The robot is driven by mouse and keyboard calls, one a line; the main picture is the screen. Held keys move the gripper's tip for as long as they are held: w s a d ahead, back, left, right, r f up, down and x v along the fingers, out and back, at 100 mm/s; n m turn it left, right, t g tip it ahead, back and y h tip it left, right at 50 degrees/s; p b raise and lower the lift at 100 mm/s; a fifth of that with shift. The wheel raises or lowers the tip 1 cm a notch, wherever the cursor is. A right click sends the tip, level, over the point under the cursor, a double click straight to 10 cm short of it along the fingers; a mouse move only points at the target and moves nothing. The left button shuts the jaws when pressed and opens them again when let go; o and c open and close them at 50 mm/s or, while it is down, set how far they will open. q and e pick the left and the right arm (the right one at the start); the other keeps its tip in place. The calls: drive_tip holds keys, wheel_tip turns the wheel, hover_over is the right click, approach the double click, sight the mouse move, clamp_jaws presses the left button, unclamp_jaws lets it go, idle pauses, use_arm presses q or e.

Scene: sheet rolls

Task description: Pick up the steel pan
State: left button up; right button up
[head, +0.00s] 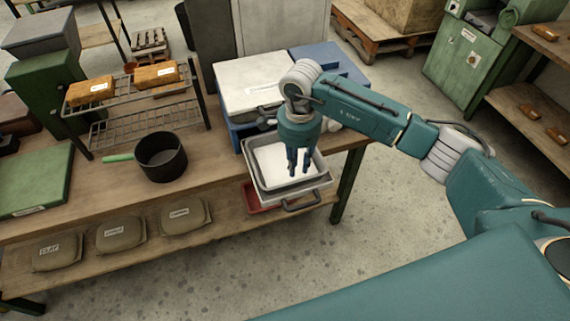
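A rectangular grey steel pan (257,181) with a pale inside and a dark handle at its front is at the front right edge of the bench, in the head view. My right gripper (298,171) points straight down over the pan's inside. Its dark fingers are apart with a gap between them, and nothing shows in the gap. I cannot tell whether the fingertips touch the pan. My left gripper is not in view.
A black saucepan (161,165) with a green handle stands left of the pan on the wooden bench (215,164). A wire rack (125,130) holds orange blocks. A red tray (256,197) is below the pan. Several labelled bags (120,235) lie on the lower shelf. Open floor lies right of the bench.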

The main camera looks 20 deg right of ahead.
sight(297, 181)
wheel_tip(297, 181, down, 3)
drive_tip(key=shift+r+b, duration=0.15)
drive_tip(key=shift+b, duration=0.2)
wheel_tip(297, 181, down, 5)
drive_tip(key=shift+s+a+f+b, duration=0.1)
drive_tip(key=shift+s+b, duration=0.05)
drive_tip(key=shift+b, duration=0.8)
drive_tip(key=shift+c, duration=0.3)
drive_tip(key=shift+s, duration=0.1)
clamp_jaws()
